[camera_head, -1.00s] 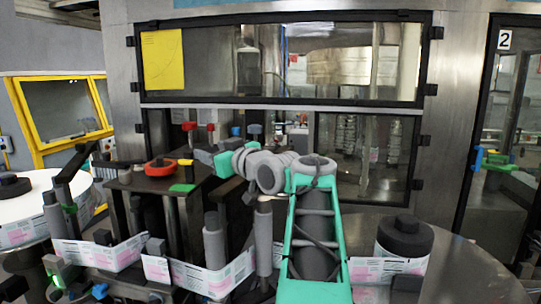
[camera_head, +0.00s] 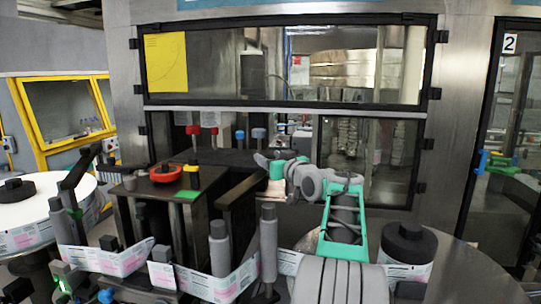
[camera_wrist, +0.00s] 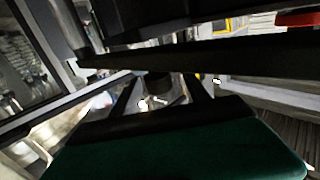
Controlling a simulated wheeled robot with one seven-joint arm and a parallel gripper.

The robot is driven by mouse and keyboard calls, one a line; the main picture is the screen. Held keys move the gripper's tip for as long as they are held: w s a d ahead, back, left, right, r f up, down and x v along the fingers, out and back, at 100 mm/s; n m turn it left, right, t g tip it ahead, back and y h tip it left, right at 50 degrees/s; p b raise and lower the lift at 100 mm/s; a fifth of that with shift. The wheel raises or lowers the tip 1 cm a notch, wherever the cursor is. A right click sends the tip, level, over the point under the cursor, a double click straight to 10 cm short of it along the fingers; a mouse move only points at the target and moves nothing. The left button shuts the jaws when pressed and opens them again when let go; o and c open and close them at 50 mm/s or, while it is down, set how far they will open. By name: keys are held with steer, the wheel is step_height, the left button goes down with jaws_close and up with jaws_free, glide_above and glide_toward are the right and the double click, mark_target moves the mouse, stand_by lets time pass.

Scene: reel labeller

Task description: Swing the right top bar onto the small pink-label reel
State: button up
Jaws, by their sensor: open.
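The right top bar (camera_head: 243,190) is a black bar at the right side of the dark top plate, in the head view. The small reel (camera_head: 408,243) has a dark top and a white-and-pink label strip. It stands on the round steel table at the right. My gripper (camera_head: 268,170) is open near the bar's far end, well left of and behind the reel. Its fingertips are small and partly hidden in the head view. A long dark bar (camera_wrist: 230,56) crosses the wrist view above a green slab; I cannot tell whether they touch.
Grey upright rollers (camera_head: 219,247) carry a label web in front of the bar. A red ring (camera_head: 165,174) lies on the dark plate. A large white reel (camera_head: 40,195) stands at the left. A windowed cabinet (camera_head: 285,62) closes off the back. Steel table is bare around the small reel.

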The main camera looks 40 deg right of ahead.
jaws_close()
stand_by(0.5)
stand_by(0.9)
